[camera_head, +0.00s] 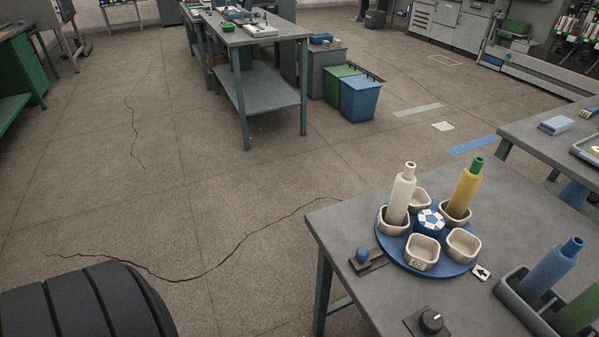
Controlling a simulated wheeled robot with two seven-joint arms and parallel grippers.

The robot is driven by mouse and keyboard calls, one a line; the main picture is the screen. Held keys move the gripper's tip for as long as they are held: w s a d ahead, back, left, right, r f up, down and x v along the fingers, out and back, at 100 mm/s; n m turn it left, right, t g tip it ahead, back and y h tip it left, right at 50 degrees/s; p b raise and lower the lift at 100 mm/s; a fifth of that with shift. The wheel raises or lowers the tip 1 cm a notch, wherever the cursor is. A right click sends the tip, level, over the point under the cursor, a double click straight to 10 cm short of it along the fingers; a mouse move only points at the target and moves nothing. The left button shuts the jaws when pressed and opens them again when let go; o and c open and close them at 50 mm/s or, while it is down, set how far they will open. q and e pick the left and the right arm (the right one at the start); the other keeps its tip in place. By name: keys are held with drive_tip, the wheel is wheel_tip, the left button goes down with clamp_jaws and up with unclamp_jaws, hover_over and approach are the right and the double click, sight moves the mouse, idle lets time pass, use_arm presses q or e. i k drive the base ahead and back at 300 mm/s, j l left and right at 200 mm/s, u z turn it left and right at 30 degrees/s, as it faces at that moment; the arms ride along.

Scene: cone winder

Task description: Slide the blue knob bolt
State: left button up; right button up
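The blue knob bolt (362,255) is on the near grey table, close to its left edge and just left of the round blue turntable (437,268). Its round blue knob stands up at the left part of a dark metal bar or plate, which runs right toward the turntable's rim. From this view I cannot tell whether the bar touches the turntable. Neither of my grippers is in view, and nothing is touching the knob.
The turntable carries several cream cups, a white cone (400,196) and a yellow cone (465,190). A black dial (431,320) sits nearer on the table. A grey tray (512,301) holds blue and green cones at right.

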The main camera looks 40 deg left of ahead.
sight(362, 260)
drive_tip(key=u, duration=0.8)
